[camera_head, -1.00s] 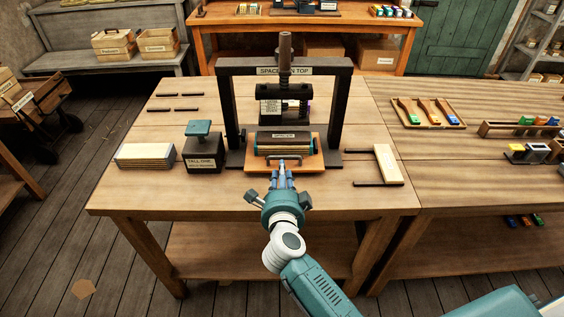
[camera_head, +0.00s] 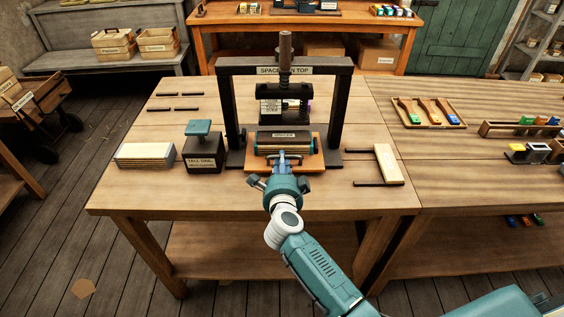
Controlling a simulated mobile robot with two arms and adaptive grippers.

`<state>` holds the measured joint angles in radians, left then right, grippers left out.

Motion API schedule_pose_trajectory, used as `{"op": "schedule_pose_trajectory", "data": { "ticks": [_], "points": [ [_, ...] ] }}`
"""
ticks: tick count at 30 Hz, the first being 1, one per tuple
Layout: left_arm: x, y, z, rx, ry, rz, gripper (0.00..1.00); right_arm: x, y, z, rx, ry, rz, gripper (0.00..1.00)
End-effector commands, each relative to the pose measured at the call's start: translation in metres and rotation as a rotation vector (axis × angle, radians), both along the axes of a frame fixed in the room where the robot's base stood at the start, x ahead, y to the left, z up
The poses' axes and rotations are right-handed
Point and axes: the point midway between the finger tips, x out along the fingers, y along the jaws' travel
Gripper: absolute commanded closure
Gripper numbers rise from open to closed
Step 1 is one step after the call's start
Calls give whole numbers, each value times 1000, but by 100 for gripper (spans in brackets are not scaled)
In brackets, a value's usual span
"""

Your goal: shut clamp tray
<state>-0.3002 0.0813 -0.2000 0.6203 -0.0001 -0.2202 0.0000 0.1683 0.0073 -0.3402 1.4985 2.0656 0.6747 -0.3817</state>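The clamp tray (camera_head: 256,166) is an orange-brown board with a bar handle at its front. It lies low in the black press frame (camera_head: 345,105), with its front end sticking out toward me. A dark block labelled "SPACER" (camera_head: 283,134) lies on it, with teal knobs at its ends. My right gripper (camera_head: 284,160) is at the front handle and partly hides it. Whether its fingers are closed on the handle is too small to tell. My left gripper is not in view.
A black block labelled "TALL ONE" with a teal top (camera_head: 202,148) and a stack of boards (camera_head: 145,156) stand left of the press. A pale labelled strip (camera_head: 389,165) lies to its right. The table's front is clear.

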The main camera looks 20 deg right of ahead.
Motion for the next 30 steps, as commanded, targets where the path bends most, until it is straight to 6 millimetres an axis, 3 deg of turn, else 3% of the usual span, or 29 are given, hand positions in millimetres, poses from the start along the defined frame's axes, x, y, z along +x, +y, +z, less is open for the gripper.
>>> {"op": "schedule_pose_trajectory", "data": {
  "ticks": [3,12,20,21,22,30],
  "points": [
    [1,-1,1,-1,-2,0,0,5,-1,0,-1,0,-1,100],
    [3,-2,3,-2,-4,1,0,43,-12,0,0,0,0,100],
    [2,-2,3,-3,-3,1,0,44,-13,1,-1,-2,0,100],
    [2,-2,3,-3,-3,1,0,44,-13,1,-1,-2,0,83],
    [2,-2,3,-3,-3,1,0,45,-13,1,-1,-2,0,77],
    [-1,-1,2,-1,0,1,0,44,-13,1,0,-1,0,76]
  ]
}}
